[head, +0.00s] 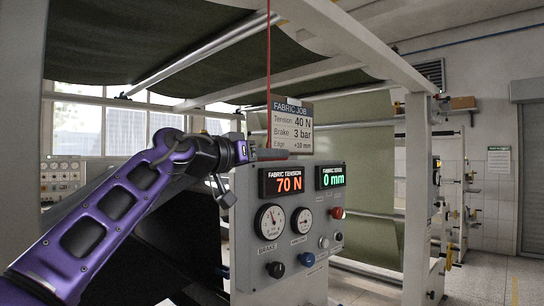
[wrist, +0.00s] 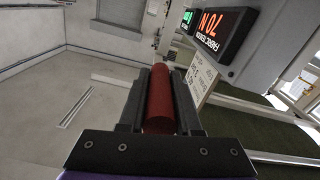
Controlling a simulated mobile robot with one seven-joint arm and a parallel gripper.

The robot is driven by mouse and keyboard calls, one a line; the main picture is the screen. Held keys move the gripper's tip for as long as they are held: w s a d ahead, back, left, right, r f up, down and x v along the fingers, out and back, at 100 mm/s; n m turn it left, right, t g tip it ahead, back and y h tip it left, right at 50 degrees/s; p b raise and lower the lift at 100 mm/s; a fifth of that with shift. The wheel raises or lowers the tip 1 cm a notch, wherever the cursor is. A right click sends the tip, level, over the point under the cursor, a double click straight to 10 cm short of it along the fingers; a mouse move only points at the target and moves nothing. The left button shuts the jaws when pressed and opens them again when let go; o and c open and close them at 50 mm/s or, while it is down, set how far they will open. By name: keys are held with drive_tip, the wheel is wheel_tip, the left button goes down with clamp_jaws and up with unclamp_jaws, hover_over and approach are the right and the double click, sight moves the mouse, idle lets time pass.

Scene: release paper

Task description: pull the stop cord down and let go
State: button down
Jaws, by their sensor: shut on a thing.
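The stop cord (head: 268,70) is a thin red line hanging straight down from the overhead frame in the head view. Its lower end meets my gripper (head: 273,153), which is beside the top of the control panel. In the wrist view a red cylindrical handle (wrist: 160,105) lies between the two dark fingers of my gripper (wrist: 161,90), lengthwise along them. The fingers are shut on it. In the head view the handle is mostly hidden by the gripper.
The grey control panel (head: 245,208) shows a fabric tension display (head: 284,181) at 70 N and a green display (head: 330,176) at 0 mm. A job card (head: 291,124) stands just behind the gripper. White machine beams (head: 350,40) run overhead. Open floor lies at the right.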

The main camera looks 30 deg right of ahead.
wheel_tip(320, 180, down, 4)
drive_tip(key=b, duration=0.3)
drive_tip(key=shift+f, duration=0.1)
idle(0.3)
drive_tip(key=c, duration=0.6)
unclamp_jaws()
drive_tip(key=shift+a, duration=0.1)
drive_tip(key=v, duration=1.7)
drive_tip(key=shift+b, duration=0.4)
